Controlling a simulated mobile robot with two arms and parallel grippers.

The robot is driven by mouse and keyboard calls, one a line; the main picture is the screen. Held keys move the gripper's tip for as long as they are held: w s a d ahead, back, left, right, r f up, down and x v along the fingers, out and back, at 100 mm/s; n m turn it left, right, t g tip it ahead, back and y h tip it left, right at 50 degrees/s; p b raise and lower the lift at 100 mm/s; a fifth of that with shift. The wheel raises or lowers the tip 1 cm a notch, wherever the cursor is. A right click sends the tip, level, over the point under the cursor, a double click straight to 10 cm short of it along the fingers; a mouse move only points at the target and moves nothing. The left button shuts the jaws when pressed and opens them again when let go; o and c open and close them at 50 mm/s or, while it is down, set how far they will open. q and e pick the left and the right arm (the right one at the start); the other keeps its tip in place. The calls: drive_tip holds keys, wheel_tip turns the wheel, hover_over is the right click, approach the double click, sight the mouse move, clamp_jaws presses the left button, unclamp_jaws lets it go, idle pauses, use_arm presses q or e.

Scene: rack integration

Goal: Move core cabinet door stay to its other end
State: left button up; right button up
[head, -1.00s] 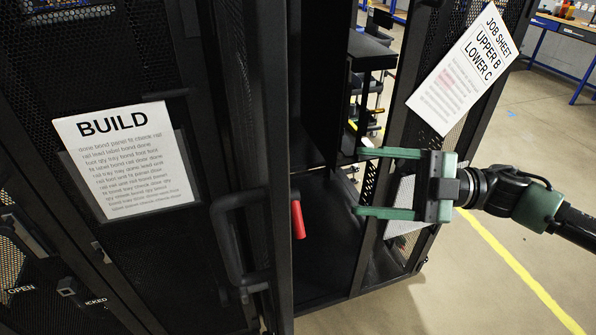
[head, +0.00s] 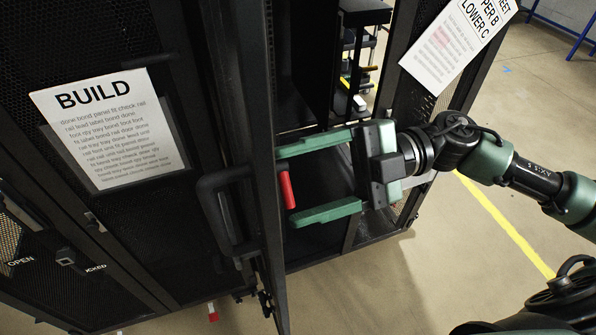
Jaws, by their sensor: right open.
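A small red grip (head: 287,190), which looks like part of the door stay, shows just behind the edge of the black mesh cabinet door (head: 262,120). The rest of the stay is hidden or too dark to make out. My right gripper (head: 286,186) comes in from the right, its two green fingers wide apart. Its fingertips lie above and below the red grip in the picture, and nothing is held. I cannot tell whether they are level with it in depth. My left gripper is not in view.
A black door handle (head: 218,215) stands out left of the door edge. A BUILD sheet (head: 108,128) hangs on the left panel and a job sheet (head: 455,45) on the right one. A second red piece (head: 213,313) shows low down. Open floor lies at right.

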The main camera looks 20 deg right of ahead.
drive_tip(key=shift+a, duration=0.5)
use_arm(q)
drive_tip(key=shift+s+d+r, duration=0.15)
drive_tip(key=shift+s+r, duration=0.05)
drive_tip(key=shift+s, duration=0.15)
use_arm(e)
drive_tip(key=c, duration=1)
drive_tip(key=shift+f, duration=0.1)
drive_tip(key=shift+c, duration=0.9)
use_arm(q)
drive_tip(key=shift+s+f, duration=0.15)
use_arm(e)
drive_tip(key=shift+f, duration=0.1)
